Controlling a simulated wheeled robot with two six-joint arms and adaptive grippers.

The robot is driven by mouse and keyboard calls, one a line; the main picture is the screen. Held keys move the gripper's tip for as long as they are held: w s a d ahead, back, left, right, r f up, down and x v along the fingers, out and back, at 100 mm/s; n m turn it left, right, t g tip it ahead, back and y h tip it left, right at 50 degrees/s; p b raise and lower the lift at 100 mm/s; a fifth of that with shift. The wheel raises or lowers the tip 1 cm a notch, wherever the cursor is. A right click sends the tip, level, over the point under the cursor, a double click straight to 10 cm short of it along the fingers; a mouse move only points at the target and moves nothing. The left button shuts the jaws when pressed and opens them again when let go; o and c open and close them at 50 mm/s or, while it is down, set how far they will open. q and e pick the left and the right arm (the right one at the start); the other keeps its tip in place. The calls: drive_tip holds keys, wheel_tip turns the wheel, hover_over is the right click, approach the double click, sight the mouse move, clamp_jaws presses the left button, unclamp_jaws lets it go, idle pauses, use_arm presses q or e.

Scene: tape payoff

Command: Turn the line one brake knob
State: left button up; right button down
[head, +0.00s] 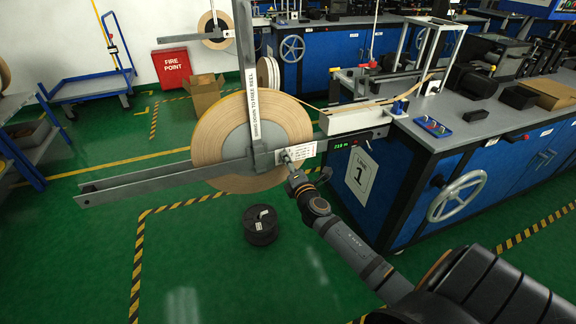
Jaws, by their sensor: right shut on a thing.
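A large tan tape reel (217,132) hangs on the grey payoff arm (135,182) at the left end of the blue line one bench (425,170), which bears a "LINE 1" sign. My right arm reaches up from the lower right. My right gripper (288,160) is at the bar just right of the reel's hub, beside a white label (303,151). It is shut on what appears to be the brake knob, small and mostly hidden by the jaws. My left gripper is out of view.
A black spool (260,225) stands on the green floor below the reel. A grey handwheel (457,196) sticks out of the bench front. A blue tray (433,127) with small parts lies on the benchtop. Floor left of my arm is mostly clear.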

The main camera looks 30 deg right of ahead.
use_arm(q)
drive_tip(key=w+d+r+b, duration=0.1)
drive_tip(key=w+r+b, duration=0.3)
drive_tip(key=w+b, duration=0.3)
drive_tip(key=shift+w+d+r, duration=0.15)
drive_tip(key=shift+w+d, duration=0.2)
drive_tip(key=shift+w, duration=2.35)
use_arm(e)
drive_tip(key=shift+f+m, duration=0.2)
drive_tip(key=shift+m, duration=8.1)
drive_tip(key=c, duration=1.1)
unclamp_jaws()
drive_tip(key=shift+r, duration=0.1)
drive_tip(key=shift+s, duration=0.1)
drive_tip(key=v, duration=1.2)
drive_tip(key=shift+d, duration=0.15)
